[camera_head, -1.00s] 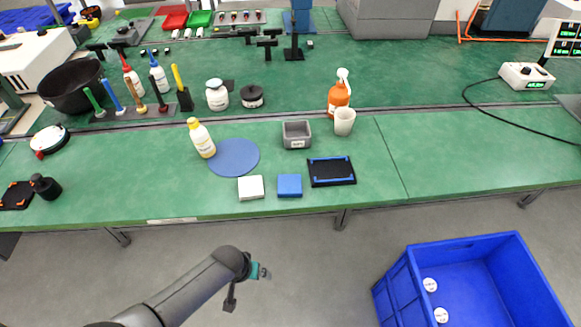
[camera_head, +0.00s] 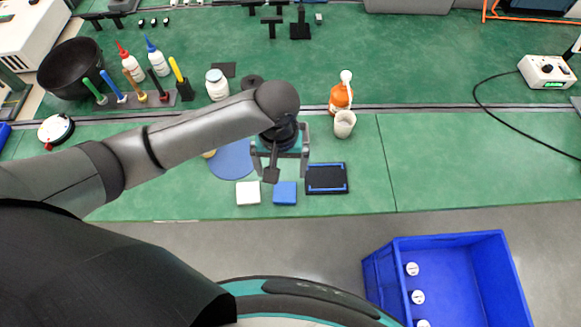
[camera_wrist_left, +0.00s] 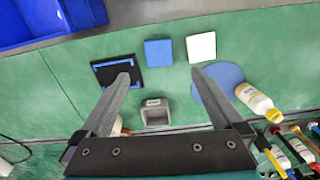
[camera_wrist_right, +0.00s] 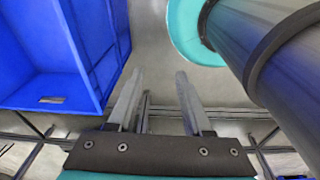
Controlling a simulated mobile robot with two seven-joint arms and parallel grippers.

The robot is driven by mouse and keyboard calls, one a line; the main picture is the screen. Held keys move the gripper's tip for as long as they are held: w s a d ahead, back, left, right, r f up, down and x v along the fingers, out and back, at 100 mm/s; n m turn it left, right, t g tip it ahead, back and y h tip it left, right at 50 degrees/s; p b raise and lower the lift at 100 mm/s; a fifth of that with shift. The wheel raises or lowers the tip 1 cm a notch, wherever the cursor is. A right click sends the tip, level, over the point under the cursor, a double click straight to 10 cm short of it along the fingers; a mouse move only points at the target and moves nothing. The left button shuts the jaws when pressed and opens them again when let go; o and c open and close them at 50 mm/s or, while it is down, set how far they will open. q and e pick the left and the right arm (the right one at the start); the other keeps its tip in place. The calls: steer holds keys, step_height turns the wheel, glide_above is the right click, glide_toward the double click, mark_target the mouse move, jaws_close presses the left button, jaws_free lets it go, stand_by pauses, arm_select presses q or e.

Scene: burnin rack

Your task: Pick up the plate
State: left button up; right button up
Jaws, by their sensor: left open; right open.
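No thing is marked as the plate. A black rectangular plate with blue edge strips (camera_head: 326,179) lies flat on the green table; it also shows in the left wrist view (camera_wrist_left: 118,75). A flat round blue disc (camera_head: 230,160) lies left of it, partly hidden by my left arm. My left gripper (camera_head: 280,176) is open and empty above the table, between the disc and the black plate. In the left wrist view its fingers (camera_wrist_left: 161,76) stand apart, one overlapping the black plate's edge. My right gripper (camera_wrist_right: 160,73) is open and empty, over the floor near the blue crate.
A blue block (camera_head: 285,193) and a white block (camera_head: 248,193) lie near the front edge. A small grey bin (camera_wrist_left: 156,113) stands behind. A blue crate (camera_head: 380,268) is on the floor.

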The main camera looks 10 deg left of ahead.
arm_select(q)
steer(key=b, duration=0.2)
glide_above(285, 197)
steer(key=f, duration=0.9)
steer(key=shift+a+f, duration=0.15)
steer(key=shift+a, duration=0.1)
steer(key=shift+f, duration=0.7)
step_height(285, 197, down, 4)
steer(key=shift+d+f+b, duration=0.15)
steer(key=shift+f+b, duration=0.05)
steer(key=shift+b, duration=0.3)
arm_select(e)
steer(key=shift+g, duration=0.3)
steer(key=s+f, duration=0.2)
steer(key=f, duration=0.1)
steer(key=shift+s+d+f, duration=0.1)
steer(key=shift+s+d, duration=0.2)
steer(key=shift+s, duration=0.1)
arm_select(q)
steer(key=shift+c, duration=0.4)
